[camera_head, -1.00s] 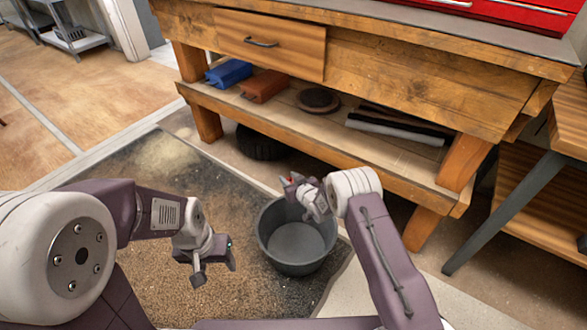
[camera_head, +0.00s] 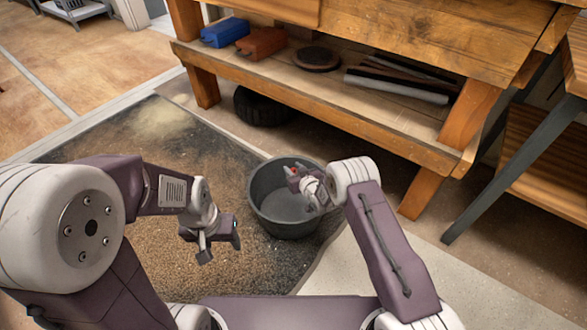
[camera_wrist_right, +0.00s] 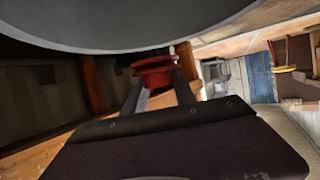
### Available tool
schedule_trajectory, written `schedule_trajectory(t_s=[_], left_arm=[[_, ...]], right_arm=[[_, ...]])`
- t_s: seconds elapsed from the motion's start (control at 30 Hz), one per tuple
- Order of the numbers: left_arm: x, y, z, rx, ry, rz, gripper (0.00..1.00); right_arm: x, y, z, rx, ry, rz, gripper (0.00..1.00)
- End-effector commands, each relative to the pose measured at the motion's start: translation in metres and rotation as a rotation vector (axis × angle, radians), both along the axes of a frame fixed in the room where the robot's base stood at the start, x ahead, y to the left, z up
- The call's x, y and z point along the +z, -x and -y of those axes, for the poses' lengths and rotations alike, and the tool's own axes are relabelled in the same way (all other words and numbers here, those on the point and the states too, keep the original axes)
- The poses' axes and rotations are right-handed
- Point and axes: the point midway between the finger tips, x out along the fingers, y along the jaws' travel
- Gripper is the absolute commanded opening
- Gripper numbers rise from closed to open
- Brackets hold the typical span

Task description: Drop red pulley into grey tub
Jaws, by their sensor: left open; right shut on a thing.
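The red pulley (camera_wrist_right: 153,72) is pinched between the fingertips of my right gripper (camera_wrist_right: 158,88) in the right wrist view. A small bit of the pulley's red (camera_head: 294,171) shows at the right gripper (camera_head: 296,174) in the head view. The grey tub (camera_head: 268,222) stands upright on the floor, round and open at the top, with nothing seen inside it. My right gripper appears over the tub's opening, near its far rim; its exact height is hard to tell. My left gripper (camera_head: 222,245) is open and empty, left of the tub.
A wooden workbench (camera_head: 400,150) stands behind the tub. Its lower shelf holds a blue box (camera_head: 225,32), an orange-brown box (camera_head: 262,42), a dark disc (camera_head: 316,59) and several bars (camera_head: 395,84). A black tyre (camera_head: 262,107) lies under it.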

Motion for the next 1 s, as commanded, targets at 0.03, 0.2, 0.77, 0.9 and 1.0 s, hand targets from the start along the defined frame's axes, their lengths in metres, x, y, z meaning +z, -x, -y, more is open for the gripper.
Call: schedule_trajectory(t_s=[0.03,0.2,0.77,0.9,1.0], left_arm=[[-0.008,0.000,0.000,0.000,0.000,0.000,0.57],[-0.007,0.000,0.000,0.000,0.000,0.000,0.57],[-0.005,0.000,0.000,0.000,0.000,0.000,0.57],[0.002,0.000,0.000,0.000,0.000,0.000,0.57],[-0.043,0.000,0.000,0.000,0.000,0.000,0.57]], right_arm=[[-0.008,-0.001,0.000,0.000,-0.001,0.003,0.00],[-0.007,-0.001,0.000,0.000,-0.001,0.003,0.00],[-0.006,0.003,0.002,0.000,0.000,-0.001,0.58],[0.004,0.022,0.010,-0.001,0.001,-0.003,0.58],[-0.008,0.021,0.011,-0.001,-0.001,0.005,0.58]])
